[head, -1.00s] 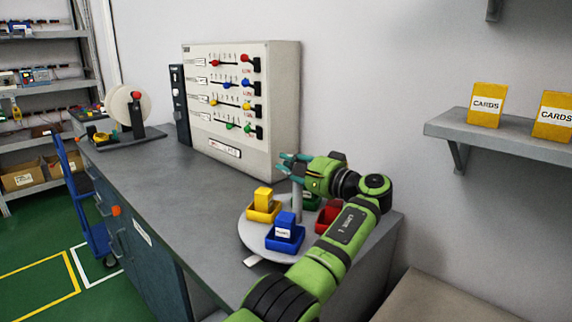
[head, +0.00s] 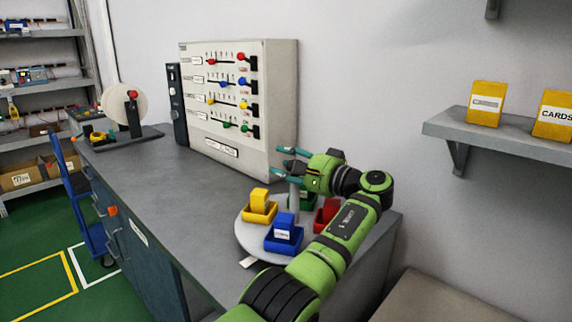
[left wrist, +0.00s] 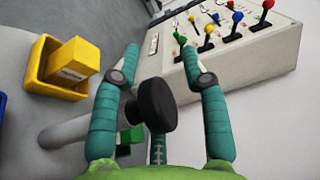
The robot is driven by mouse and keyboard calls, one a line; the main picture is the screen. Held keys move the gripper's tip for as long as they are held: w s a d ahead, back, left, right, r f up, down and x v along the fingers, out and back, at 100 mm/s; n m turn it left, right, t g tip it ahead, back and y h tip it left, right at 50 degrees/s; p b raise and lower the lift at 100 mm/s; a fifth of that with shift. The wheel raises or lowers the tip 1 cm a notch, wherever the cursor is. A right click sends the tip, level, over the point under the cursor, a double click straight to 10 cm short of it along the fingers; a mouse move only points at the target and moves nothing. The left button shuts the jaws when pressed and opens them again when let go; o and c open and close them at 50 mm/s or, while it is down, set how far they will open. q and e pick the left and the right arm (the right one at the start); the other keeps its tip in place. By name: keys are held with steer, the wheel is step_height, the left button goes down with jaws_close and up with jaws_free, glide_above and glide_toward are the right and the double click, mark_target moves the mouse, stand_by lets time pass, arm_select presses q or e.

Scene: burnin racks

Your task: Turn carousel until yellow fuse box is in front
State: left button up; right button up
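The grey round carousel (head: 251,233) sits near the bench's front right end, bearing several coloured bins with blocks. The yellow fuse box (head: 260,200) stands in its yellow bin at the carousel's left; it also shows in the left wrist view (left wrist: 75,62). The blue box (head: 284,225) is at the front, the red one (head: 325,212) at the right, and the green one (head: 308,201) behind, partly hidden. My left gripper (head: 279,157) is open over the carousel's grey post. In the left wrist view, the post's black knob (left wrist: 156,104) shows between the spread fingers. My right gripper is not in view.
A lever panel (head: 283,100) stands behind the carousel. A white tag (head: 248,262) lies at the carousel's front edge. The bench top (head: 165,175) is clear to the left, up to a reel (head: 118,107). A wall shelf (head: 500,138) holds yellow card boxes.

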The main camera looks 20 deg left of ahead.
arm_select(q)
steer(key=shift+f, duration=0.15)
steer(key=shift+s+d, duration=0.1)
steer(key=shift+d, duration=0.4)
steer(key=v, duration=1.1)
